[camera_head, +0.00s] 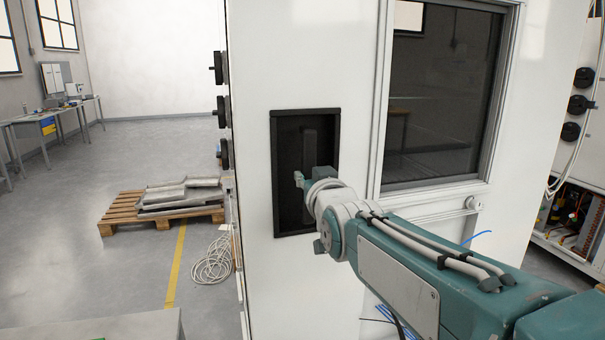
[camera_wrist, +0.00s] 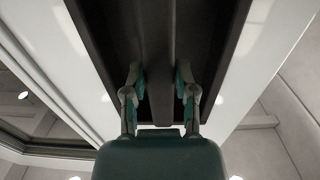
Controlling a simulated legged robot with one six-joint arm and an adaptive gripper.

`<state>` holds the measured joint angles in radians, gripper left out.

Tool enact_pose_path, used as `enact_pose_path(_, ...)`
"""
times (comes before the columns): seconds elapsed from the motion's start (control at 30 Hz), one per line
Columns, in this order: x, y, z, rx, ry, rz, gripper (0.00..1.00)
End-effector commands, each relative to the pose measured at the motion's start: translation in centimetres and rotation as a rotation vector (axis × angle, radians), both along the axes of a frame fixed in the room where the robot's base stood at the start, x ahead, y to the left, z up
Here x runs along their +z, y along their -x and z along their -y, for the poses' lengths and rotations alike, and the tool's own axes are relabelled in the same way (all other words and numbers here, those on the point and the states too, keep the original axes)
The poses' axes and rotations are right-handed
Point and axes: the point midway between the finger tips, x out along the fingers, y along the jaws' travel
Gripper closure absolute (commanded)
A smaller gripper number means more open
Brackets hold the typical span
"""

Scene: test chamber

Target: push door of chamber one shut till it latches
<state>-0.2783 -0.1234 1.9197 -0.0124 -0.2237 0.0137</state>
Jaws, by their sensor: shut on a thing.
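The white chamber door (camera_head: 300,70) fills the middle of the head view, with a dark window on its right. A black recessed frame (camera_head: 274,170) is set in the door and holds a dark upright handle bar (camera_head: 310,145). My gripper (camera_head: 303,182) reaches into this recess; my arm and wrist hide the recess's lower right. In the wrist view, my gripper (camera_wrist: 160,82) has one finger on each side of the handle bar (camera_wrist: 158,40) and is shut on it. The latch cannot be made out, and I cannot tell whether the door is fully shut.
A wooden pallet (camera_head: 120,216) with grey slabs stands on the floor to the left, near a coiled cable (camera_head: 212,262). Black knobs (camera_head: 218,68) stick out along the door's left edge. An open cabinet with wiring (camera_head: 577,225) stands at right. The left floor is largely clear.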

Motion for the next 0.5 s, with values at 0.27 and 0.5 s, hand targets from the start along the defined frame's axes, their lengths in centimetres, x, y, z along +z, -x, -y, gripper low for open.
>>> enact_pose_path(0.27, 0.2, 2.6, 1.1, 0.002, 0.000, 0.007, 1.00)
enact_pose_path(0.5, 0.2, 2.6, 1.1, 0.001, -0.001, 0.008, 1.00)
